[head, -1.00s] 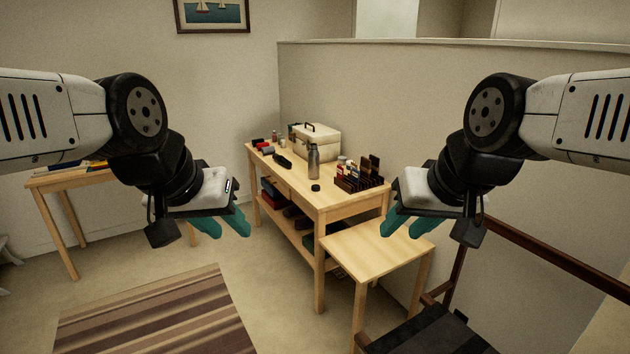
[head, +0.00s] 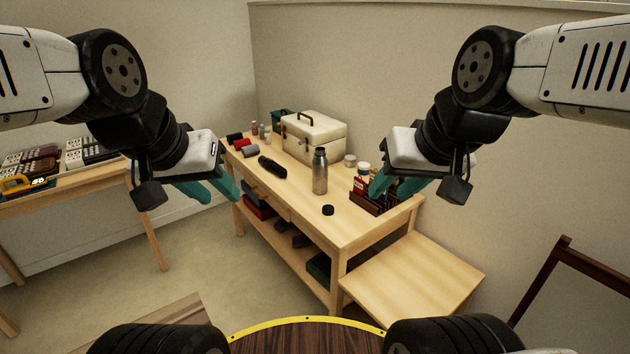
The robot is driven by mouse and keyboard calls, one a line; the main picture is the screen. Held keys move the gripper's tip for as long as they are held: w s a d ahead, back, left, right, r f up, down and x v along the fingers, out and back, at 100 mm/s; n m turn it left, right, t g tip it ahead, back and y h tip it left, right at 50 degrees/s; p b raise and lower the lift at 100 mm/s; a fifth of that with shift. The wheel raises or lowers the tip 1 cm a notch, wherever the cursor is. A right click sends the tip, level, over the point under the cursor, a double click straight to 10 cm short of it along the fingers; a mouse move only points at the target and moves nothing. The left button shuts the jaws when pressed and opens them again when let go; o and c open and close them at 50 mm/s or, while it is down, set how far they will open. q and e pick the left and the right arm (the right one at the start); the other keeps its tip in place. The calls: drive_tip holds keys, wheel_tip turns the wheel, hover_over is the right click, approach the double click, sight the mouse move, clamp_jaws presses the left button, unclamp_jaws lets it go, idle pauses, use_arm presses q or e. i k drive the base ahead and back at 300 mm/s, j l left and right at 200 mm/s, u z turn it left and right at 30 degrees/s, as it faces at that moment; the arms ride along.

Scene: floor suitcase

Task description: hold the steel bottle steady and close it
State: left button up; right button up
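The steel bottle (head: 320,172) stands upright on the wooden workbench (head: 350,235), its top end narrow; whether its mouth is uncovered is too small to tell. A small black cap (head: 328,210) lies on the bench in front of it, apart from the bottle. My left gripper (head: 222,193) is open and empty, in the air left of the bench. My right gripper (head: 390,190) is open and empty, in the air to the right of the bottle, and hides part of the dark rack behind it. Neither gripper touches the bottle or cap.
A cream case (head: 314,138) stands behind the bottle. A black object (head: 272,167) lies left of it. A dark rack (head: 362,197) with small containers is at right. A lower side table (head: 410,280) adjoins the bench. The bench front around the cap is clear.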

sight(320, 163)
drive_tip(key=i+j, duration=0.3)
drive_tip(key=i+j+z, duration=0.1)
drive_tip(key=i+j, duration=0.15)
drive_tip(key=i, duration=0.3)
